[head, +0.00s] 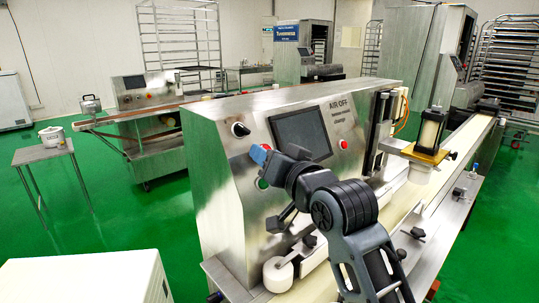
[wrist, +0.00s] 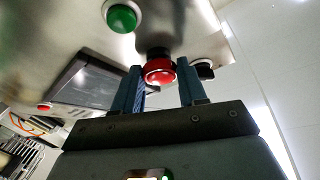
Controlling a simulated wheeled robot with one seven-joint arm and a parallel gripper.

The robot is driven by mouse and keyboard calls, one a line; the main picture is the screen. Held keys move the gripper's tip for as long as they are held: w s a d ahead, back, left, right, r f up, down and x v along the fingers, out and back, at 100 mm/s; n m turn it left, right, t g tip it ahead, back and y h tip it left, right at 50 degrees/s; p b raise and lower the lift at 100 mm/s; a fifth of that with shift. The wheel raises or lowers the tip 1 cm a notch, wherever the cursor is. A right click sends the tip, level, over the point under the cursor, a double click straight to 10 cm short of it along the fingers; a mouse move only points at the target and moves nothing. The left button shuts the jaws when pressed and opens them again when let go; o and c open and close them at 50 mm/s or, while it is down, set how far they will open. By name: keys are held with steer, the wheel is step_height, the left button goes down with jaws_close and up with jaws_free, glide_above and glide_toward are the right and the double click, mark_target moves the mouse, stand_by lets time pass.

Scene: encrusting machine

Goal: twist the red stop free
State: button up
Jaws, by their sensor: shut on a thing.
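The red stop (wrist: 159,71) is a round red button on a dark collar on the machine's steel front. In the wrist view it sits between the two blue fingers of my gripper (wrist: 161,84), which is shut on it. In the head view my gripper (head: 259,154) is at the left part of the sloped front panel. There the gripper hides most of the red stop, with only a bit of red showing beside the blue fingertips. Whether the stop has turned cannot be told.
A green button (wrist: 122,17) is close to the stop, and a black knob (head: 240,129) is just up and left of my gripper. A dark screen (head: 301,136) and another red button (head: 343,145) lie to the right. A conveyor (head: 440,165) runs along the machine.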

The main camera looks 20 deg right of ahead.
steer(key=shift+a+f, duration=0.1)
steer(key=shift+f, duration=0.1)
steer(key=o, duration=1.1)
steer(key=shift+r, duration=0.1)
steer(key=shift+c, duration=0.2)
steer(key=s+b, duration=0.1)
steer(key=s, duration=0.6)
steer(key=shift+s+d+r, duration=0.15)
steer(key=shift+s+d, duration=0.2)
